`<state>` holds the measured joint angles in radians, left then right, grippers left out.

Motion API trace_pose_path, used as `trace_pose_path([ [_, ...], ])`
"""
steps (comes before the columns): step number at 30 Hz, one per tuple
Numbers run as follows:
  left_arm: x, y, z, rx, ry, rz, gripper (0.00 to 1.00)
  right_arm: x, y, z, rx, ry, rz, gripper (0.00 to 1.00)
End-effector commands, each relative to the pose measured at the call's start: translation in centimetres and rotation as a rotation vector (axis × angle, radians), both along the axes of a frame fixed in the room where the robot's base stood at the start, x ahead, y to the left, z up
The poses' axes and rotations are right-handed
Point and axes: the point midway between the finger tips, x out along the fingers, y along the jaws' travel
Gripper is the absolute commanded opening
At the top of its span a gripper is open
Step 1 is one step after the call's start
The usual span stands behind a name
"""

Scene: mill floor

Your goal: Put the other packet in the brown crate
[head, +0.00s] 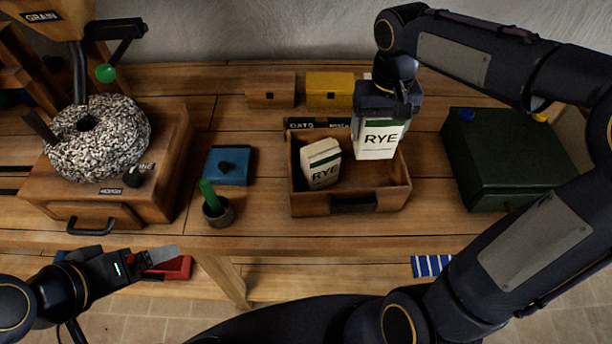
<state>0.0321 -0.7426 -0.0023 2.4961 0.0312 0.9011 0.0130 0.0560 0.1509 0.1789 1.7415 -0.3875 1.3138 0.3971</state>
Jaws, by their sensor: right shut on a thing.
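The brown crate (388,201) stands open on the table. A white packet with a green band, labelled RYE (324,168), stands in its left half, slightly tilted. My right gripper (386,110) is shut on a second RYE packet (378,142) from above. It holds this packet roughly upright over the crate's right rear part; the packet's lower edge shows against the crate's interior. The gap to the crate floor cannot be judged. My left gripper (158,257) is low at the table's front edge, away from both packets; its opening is not clear.
A dark green box (505,160) stands to the right. Brown (270,90) and yellow (330,88) boxes stand behind. A blue lidded box (228,166), a cup (218,213) and a stone mill (98,140) are left. Dark label plates, one reading OATS (303,123), sit behind the crate.

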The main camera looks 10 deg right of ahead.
Motion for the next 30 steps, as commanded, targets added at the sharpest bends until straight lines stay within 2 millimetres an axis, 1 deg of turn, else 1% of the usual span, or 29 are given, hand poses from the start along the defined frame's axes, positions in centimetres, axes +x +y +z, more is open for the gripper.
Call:
trace_pose_path([
  [9,0.0,0.0,-0.2,0.000,0.000,0.000,1.00,-0.1,-0.2,-5.2,0.000,0.005,-0.004,0.37],
  [14,0.0,0.0,-0.2,0.000,0.000,0.000,1.00,0.0,-0.2,-6.6,-0.001,0.002,-0.002,0.37],
  [18,0.0,0.0,-0.2,0.000,0.000,0.000,1.00,-0.1,-0.2,-8.6,0.000,0.005,-0.003,0.37],
  [21,0.0,0.0,-0.2,0.000,0.000,0.000,1.00,-0.1,-0.2,-9.7,0.000,0.003,-0.003,0.37],
  [24,0.0,0.0,-0.2,0.000,0.000,0.000,1.00,0.0,-0.2,-10.1,-0.001,0.001,-0.003,0.37],
  [30,0.0,0.0,-0.2,0.000,0.000,0.000,1.00,0.0,-0.2,-10.0,-0.001,0.000,-0.003,0.37],
])
